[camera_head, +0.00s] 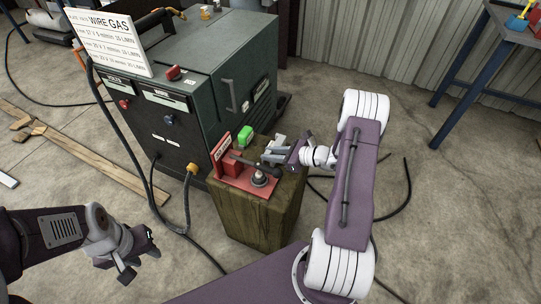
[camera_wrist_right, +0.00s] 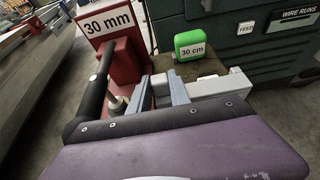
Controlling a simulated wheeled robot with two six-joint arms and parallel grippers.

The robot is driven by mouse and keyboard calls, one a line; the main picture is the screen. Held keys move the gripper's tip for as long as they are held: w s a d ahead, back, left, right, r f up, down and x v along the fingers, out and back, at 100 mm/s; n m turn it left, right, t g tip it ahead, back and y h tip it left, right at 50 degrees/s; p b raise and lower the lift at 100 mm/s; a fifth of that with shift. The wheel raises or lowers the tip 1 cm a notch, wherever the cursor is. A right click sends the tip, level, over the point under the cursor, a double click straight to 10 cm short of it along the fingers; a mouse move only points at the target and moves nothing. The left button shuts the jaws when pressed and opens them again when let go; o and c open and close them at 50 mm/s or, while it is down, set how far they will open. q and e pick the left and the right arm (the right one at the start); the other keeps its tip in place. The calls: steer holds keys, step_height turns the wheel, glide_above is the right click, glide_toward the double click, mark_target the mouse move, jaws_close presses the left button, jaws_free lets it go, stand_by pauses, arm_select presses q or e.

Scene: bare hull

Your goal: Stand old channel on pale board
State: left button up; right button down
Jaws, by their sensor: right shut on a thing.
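A light grey metal piece, which looks like the old channel (camera_head: 278,143), is at the top of a wooden post. It also shows in the right wrist view (camera_wrist_right: 208,86), partly hidden by the fingers. My right gripper (camera_head: 272,157) reaches in from the right and is shut on it; its fingers show in the wrist view (camera_wrist_right: 160,92). I cannot tell whether the channel touches the post. My left gripper (camera_head: 140,257) is empty and open, above the floor at lower left. Pale planks (camera_head: 85,160) lie on the floor at left; I cannot tell whether one is the pale board.
The wooden post (camera_head: 258,223) carries a red tool (camera_head: 238,176) with a "30 mm" label and dark lever, and a green "30 cm" block (camera_head: 245,135). A dark welding machine (camera_head: 200,90) stands close behind. Cables cross the floor. A blue-legged table (camera_head: 465,65) is at upper right.

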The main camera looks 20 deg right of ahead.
steer(key=c, duration=1.2)
jaws_free()
